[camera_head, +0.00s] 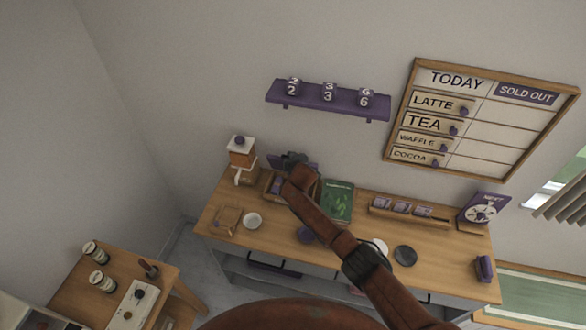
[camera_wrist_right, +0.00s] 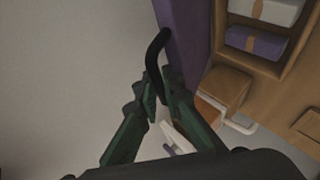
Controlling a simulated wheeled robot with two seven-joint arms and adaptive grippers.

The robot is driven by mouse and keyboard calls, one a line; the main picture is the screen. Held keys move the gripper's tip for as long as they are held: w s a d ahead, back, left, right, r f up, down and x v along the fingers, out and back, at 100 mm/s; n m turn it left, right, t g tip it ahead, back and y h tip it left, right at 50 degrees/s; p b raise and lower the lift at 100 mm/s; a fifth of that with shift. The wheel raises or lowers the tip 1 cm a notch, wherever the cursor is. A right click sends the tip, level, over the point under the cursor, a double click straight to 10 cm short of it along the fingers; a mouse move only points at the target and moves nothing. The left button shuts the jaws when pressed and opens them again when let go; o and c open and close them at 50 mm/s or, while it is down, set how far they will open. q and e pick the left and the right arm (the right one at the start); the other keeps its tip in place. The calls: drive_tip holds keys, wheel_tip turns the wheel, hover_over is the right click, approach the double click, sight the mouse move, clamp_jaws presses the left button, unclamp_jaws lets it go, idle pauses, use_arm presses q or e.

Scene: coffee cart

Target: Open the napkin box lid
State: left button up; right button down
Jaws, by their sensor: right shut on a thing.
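The napkin box (camera_head: 268,186) stands at the back left of the counter, partly covered by my right arm. In the right wrist view, its wooden compartments (camera_wrist_right: 212,55) show open, with white napkins (camera_wrist_right: 268,10) and purple napkins (camera_wrist_right: 255,43) inside. The purple lid (camera_wrist_right: 182,28) stands raised, seen nearly edge-on, with a black curved handle (camera_wrist_right: 155,50). My right gripper (camera_wrist_right: 157,88) is shut on the handle; its hand (camera_head: 291,160) is at the lid in the head view. My left gripper is out of view.
A wooden dispenser with a white top (camera_head: 241,150) stands just left of the box. A green book (camera_head: 338,202) lies to its right. A purple shelf (camera_head: 325,100) hangs above.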

drive_tip(key=shift+w+d+r, duration=0.15)
drive_tip(key=shift+w+r, duration=0.3)
drive_tip(key=shift+w, duration=0.4)
drive_tip(key=shift+w+d+r+g, duration=0.1)
drive_tip(key=shift+w+d+g, duration=0.15)
drive_tip(key=shift+w+g, duration=0.5)
drive_tip(key=shift+w, duration=0.1)
drive_tip(key=c, duration=2)
unclamp_jaws()
drive_tip(key=shift+c, duration=0.2)
drive_tip(key=v, duration=1.2)
